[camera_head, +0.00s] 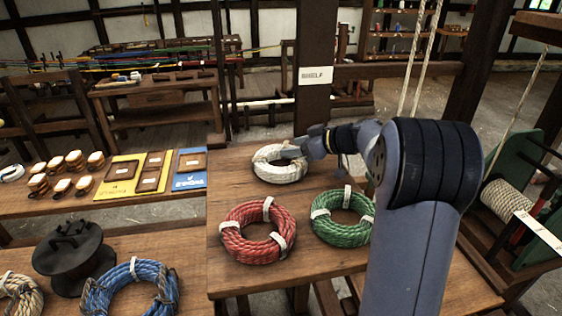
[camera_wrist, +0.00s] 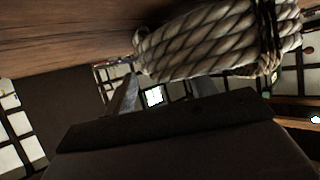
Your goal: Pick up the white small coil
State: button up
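The white small coil (camera_head: 268,168) lies at the back of the wooden table, its right rim partly behind my gripper. My gripper (camera_head: 293,147) reaches in from the right at the coil's upper right edge. In the wrist view the pale rope of the coil (camera_wrist: 205,45) is large and close, at the upper right. The two fingers of my gripper (camera_wrist: 162,94) stand apart there, with a gap between them. The rope overlaps the tip of the right finger; I cannot tell whether they touch.
A red coil (camera_head: 258,246) and a green coil (camera_head: 343,233) lie nearer on the same table (camera_head: 225,176). A blue coil (camera_head: 135,290) and a dark reel (camera_head: 74,262) are at the lower left. A post with a shelf sign (camera_head: 316,75) rises behind the white coil.

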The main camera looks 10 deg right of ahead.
grip_shut()
dwell(0.3)
jog(key=shift+r, duration=0.1)
